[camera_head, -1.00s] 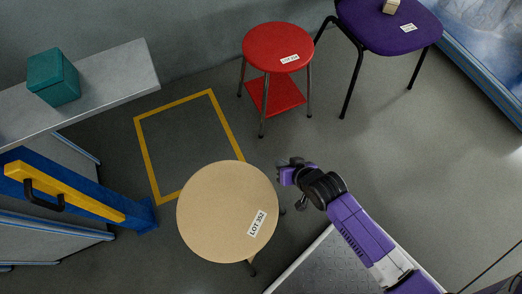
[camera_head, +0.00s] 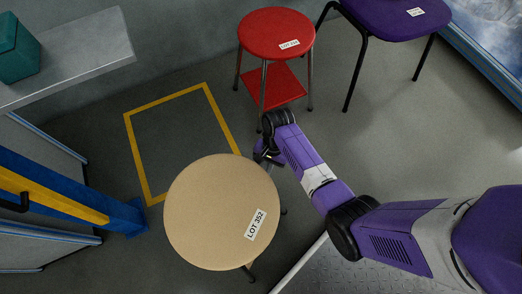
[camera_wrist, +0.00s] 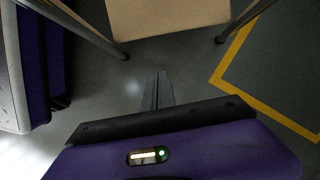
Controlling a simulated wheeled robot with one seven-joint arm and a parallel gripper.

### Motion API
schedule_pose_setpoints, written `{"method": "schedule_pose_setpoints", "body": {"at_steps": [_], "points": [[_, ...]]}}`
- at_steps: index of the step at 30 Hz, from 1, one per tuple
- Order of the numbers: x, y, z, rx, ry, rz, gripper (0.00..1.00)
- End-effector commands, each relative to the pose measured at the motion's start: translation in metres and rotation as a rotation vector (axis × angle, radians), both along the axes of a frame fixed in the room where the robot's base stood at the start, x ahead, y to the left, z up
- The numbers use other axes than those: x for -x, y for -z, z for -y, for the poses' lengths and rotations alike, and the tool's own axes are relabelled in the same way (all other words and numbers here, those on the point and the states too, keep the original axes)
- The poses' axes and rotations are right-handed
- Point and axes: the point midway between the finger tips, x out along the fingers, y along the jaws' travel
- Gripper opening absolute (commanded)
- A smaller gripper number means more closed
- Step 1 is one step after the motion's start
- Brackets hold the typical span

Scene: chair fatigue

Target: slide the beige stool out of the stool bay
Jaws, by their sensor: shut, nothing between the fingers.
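The beige stool (camera_head: 205,215) has a round seat with a "LOT 352" label and stands upright at lower centre. Its seat covers the lower right corner of the yellow floor outline (camera_head: 137,155). In the wrist view its beige lower shelf (camera_wrist: 165,14) and dark legs show at the top; one foot is beside the yellow line (camera_wrist: 232,60), apparently outside it. My gripper (camera_head: 264,157) is low at the seat's upper right edge, partly hidden. In the wrist view my fingers (camera_wrist: 158,88) are together and empty, pointing toward the shelf, with a gap visible.
A red stool (camera_head: 275,34) stands just beyond my wrist. A purple chair (camera_head: 395,25) is at the upper right. A blue post with a yellow bar (camera_head: 65,205) is at the left, under a grey shelf (camera_head: 85,60) with a teal box (camera_head: 18,50). Floor at right centre is clear.

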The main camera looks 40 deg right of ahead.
Motion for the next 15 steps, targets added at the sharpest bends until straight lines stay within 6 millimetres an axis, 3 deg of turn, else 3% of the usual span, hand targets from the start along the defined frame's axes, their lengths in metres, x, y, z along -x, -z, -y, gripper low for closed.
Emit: {"method": "schedule_pose_setpoints", "body": {"at_steps": [5,15], "points": [[0.003,0.018,-0.004,-0.004,0.003,-0.01,0.0],[0.009,0.084,-0.018,-0.002,0.0,-0.008,0.0]]}}
